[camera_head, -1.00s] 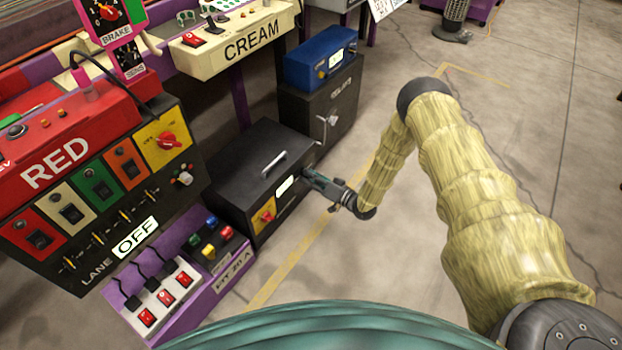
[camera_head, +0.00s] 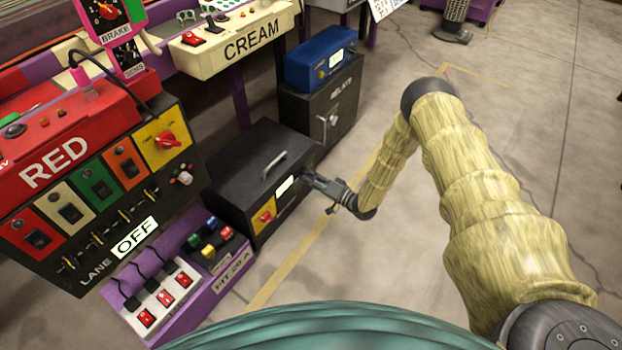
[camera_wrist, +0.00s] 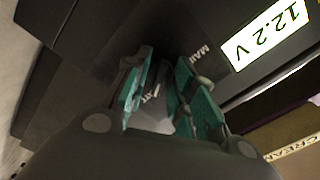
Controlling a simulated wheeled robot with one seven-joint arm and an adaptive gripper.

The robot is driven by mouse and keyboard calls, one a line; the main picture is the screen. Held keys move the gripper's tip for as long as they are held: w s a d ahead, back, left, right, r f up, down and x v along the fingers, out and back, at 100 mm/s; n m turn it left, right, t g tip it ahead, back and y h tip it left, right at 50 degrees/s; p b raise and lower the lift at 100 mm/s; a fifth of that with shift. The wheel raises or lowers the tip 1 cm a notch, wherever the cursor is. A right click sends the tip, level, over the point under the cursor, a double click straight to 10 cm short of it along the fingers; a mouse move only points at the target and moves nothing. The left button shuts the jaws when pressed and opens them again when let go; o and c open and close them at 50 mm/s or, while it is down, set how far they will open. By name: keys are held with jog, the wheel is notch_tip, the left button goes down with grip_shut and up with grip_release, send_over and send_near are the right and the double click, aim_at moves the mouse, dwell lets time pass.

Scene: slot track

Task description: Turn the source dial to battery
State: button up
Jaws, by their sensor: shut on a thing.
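The source dial (camera_wrist: 171,101) is on the front of a black box (camera_head: 240,168) with a top handle. In the wrist view it is mostly hidden between the teal pads of my gripper (camera_wrist: 166,84), which is shut on it. Lettering that reads "MAIN" shows beyond the right finger, and part of a label ending in "TT" shows between the fingers. I cannot tell exactly where the dial points. In the head view my gripper (camera_head: 309,179) reaches the right part of the box front and hides the dial.
The box front also bears a 12.2 V display (camera_wrist: 266,32) and a yellow panel with a red knob (camera_head: 265,216). A black cabinet (camera_head: 330,115) with a blue unit (camera_head: 318,58) stands behind. A purple unit with switches (camera_head: 205,290) stands front left. Floor to the right is clear.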

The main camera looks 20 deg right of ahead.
jog(key=shift+d, duration=0.1)
jog(key=o, duration=0.7)
jog(key=shift+c, duration=0.2)
jog(key=v, duration=1.2)
